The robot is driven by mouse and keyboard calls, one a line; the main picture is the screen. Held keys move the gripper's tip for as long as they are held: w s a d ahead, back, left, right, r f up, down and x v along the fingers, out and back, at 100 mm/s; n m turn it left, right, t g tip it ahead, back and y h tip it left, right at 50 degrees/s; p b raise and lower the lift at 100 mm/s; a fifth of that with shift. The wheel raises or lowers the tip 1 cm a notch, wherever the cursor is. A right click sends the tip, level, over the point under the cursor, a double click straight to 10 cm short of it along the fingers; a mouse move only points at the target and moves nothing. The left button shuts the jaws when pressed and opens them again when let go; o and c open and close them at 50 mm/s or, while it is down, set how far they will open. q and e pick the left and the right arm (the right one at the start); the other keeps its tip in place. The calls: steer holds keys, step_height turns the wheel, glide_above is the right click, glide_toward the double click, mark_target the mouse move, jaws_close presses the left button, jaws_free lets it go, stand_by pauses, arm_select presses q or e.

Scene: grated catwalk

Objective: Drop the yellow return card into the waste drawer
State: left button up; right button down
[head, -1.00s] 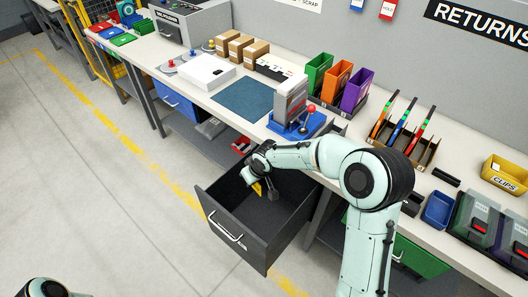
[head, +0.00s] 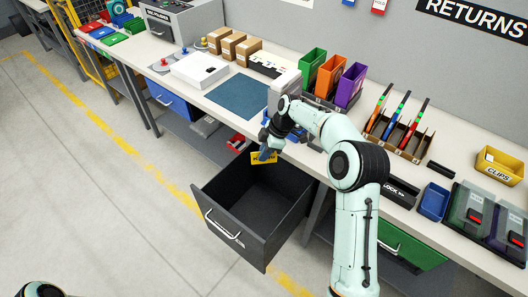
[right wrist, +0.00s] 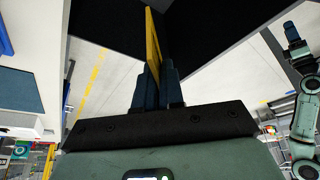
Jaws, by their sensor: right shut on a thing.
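The yellow return card (head: 259,159) with dark print is held in my right gripper (head: 266,152). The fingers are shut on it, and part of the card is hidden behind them. In the right wrist view the card (right wrist: 153,48) shows nearly edge-on between the dark blue fingers (right wrist: 158,85). The dark grey waste drawer (head: 233,243) is pulled out under the bench. In the head view the card appears at the drawer's back left, above its rim. The visible drawer floor looks empty.
The bench top (head: 215,97) carries a blue mat (head: 240,97), a white box (head: 199,70), and orange, green and purple bins (head: 329,74). A blue drawer (head: 170,98) and a green drawer (head: 410,246) sit under the bench. The floor in front is clear.

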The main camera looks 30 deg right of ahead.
steer(key=shift+s+f+b, duration=0.1)
steer(key=shift+f+b, duration=0.85)
steer(key=shift+f, duration=1.75)
arm_select(q)
steer(key=s+f, duration=0.2)
steer(key=shift+f, duration=0.3)
arm_select(e)
steer(key=c, duration=1.2)
jaws_free()
steer(key=shift+o, duration=0.2)
steer(key=shift+r, duration=0.1)
arm_select(q)
steer(key=shift+w+r+p, duration=0.55)
steer(key=shift+r+p, duration=0.05)
steer(key=shift+r, duration=0.2)
arm_select(e)
steer(key=v, duration=1.3)
steer(key=shift+r, duration=0.15)
